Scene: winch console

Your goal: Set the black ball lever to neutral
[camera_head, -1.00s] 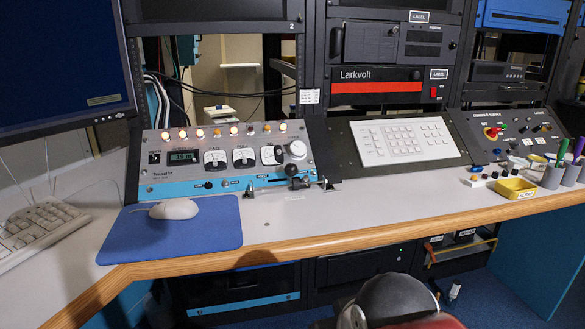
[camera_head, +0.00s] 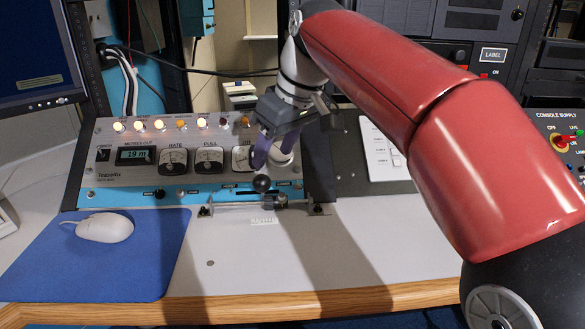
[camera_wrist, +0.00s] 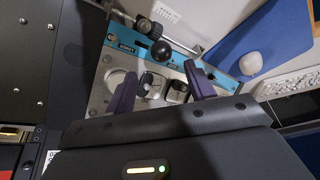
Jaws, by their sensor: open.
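The black ball lever (camera_head: 261,184) stands at the blue lower strip of the winch panel (camera_head: 118,185), over a dark slot. In the wrist view its ball (camera_wrist: 161,50) shows just beyond the fingertips. My gripper (camera_head: 270,158) is above and just behind the ball, pointing down at the panel. In the wrist view my gripper's two purple fingers (camera_wrist: 162,80) are spread apart with nothing between them at the tips; the ball looks clear of both.
A metal rail with brackets (camera_head: 318,209) runs along the panel's front edge, close to the lever. Gauges (camera_head: 173,161) and lit lamps fill the panel. A mouse (camera_head: 104,228) lies on a blue mat (camera_head: 85,265) at left. The desk front is clear.

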